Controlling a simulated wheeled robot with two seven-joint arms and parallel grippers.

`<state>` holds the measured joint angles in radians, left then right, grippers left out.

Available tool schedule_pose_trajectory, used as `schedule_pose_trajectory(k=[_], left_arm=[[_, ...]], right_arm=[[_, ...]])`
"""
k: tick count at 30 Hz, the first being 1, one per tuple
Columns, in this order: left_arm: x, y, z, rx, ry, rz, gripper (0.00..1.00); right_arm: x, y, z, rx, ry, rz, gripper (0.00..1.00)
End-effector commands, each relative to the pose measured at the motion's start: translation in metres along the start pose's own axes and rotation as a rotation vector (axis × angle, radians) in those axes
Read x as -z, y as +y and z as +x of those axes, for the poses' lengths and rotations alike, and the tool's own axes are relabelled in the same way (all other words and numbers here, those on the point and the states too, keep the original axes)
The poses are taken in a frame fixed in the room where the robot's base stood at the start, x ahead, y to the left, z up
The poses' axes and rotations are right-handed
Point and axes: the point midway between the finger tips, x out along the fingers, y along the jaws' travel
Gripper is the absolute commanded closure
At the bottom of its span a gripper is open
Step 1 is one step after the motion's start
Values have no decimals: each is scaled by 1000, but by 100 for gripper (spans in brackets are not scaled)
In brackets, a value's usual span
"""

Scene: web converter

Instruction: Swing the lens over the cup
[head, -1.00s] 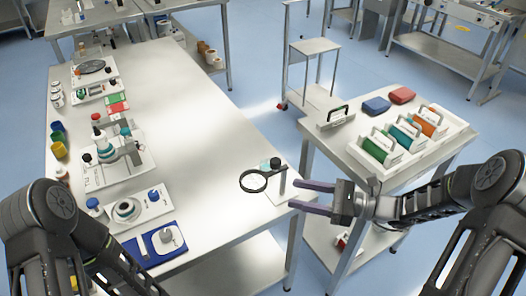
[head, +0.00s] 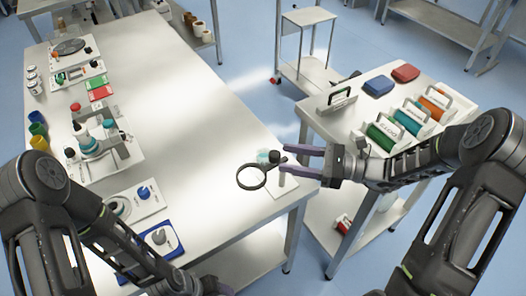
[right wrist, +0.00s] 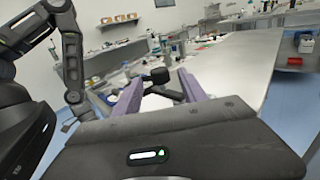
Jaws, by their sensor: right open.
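The lens (head: 251,177) is a black ring on a short arm, held out to the left from an upright post (head: 281,175) on a white base plate at the table's right edge. A small pale teal cup (head: 263,157) stands just behind the ring, apart from its opening. My right gripper (head: 285,160) is open, with its purple fingers reaching in from the right at the post's top. In the right wrist view, a black knob (right wrist: 159,75) and dark arm show between the open fingers (right wrist: 161,84); contact cannot be told. My left gripper (head: 224,289) barely shows at the bottom edge.
The long table's (head: 180,95) middle is clear. Bottles, trays and a blue tray (head: 172,243) line its left side. A side table on the right holds green, teal and orange rolls (head: 408,122) and red and blue pads. A gap separates the tables.

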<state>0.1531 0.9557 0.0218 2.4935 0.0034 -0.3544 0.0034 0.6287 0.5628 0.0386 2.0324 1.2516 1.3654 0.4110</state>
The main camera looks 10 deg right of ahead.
Motion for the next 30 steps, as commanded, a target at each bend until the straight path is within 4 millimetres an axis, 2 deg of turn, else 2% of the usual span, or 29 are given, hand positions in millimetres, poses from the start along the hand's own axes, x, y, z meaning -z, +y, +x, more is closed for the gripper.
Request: schedule_pose_trajectory(k=[15,26,30], left_arm=[[-2,4,-16,6,-4,-4,37],[-2,4,-16,6,-5,-4,37],[-2,4,-16,6,-5,-4,37]], right_arm=[[-2,1,68,-1,-2,1,50],[0,0,75,0,-1,-1,50],[0,0,75,0,-1,0,61]])
